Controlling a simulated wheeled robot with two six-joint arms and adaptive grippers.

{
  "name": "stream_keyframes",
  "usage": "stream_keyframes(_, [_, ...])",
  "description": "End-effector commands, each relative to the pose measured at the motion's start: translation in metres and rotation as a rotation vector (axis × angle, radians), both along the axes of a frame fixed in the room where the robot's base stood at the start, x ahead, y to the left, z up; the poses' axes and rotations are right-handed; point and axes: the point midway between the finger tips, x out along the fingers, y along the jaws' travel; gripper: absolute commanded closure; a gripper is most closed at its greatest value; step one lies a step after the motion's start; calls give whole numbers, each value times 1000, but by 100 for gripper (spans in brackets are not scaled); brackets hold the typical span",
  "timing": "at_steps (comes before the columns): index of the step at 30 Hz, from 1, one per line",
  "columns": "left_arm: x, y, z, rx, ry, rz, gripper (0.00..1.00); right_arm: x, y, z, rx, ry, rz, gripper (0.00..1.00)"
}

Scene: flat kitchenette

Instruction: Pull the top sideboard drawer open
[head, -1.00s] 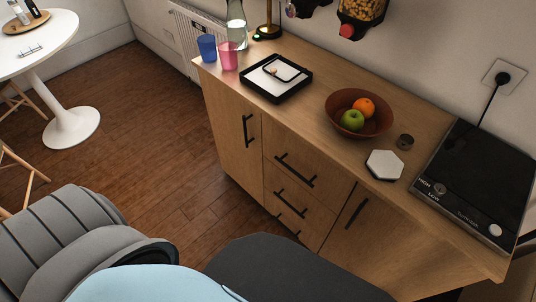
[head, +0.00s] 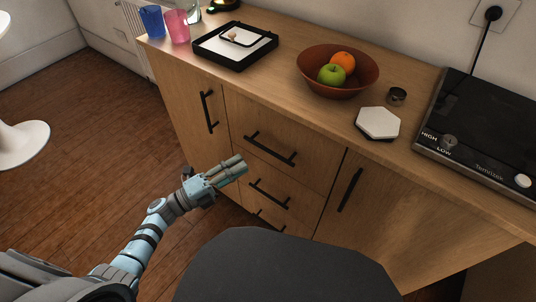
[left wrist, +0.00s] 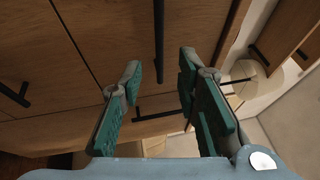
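The sideboard's top drawer (head: 305,150) is shut, flush with the front, in the middle of the head view. Its dark bar handle (head: 270,150) is bare. My left gripper (head: 238,168) is in front of the drawer column, left of and a little below that handle, apart from it. In the left wrist view its two green-padded fingers (left wrist: 158,95) are spread open with nothing held. A dark bar handle (left wrist: 158,40) shows beyond the gap between them; I cannot tell which one it is. My right gripper is not in view.
Lower drawers with handles (head: 268,193) sit below, a door on each side. On the sideboard top (head: 285,40) stand cups, a black tray (head: 205,45), a fruit bowl (head: 312,75), a white hexagonal coaster (head: 378,122) and a black hob (head: 480,135).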

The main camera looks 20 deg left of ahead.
Motion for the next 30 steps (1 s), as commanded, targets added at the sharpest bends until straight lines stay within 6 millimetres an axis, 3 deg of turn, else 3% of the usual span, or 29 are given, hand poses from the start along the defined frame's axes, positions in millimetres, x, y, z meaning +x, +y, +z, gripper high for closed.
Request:
stream_keyframes(9, [58,-57,15,-5,2,1,70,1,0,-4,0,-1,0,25])
stream_keyframes(20, [69,-68,18,-4,5,2,70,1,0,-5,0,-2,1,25])
stream_keyframes(26, [69,-68,18,-5,6,2,99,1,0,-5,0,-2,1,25])
stream_keyframes(30, [69,-68,18,-5,6,2,100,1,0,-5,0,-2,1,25])
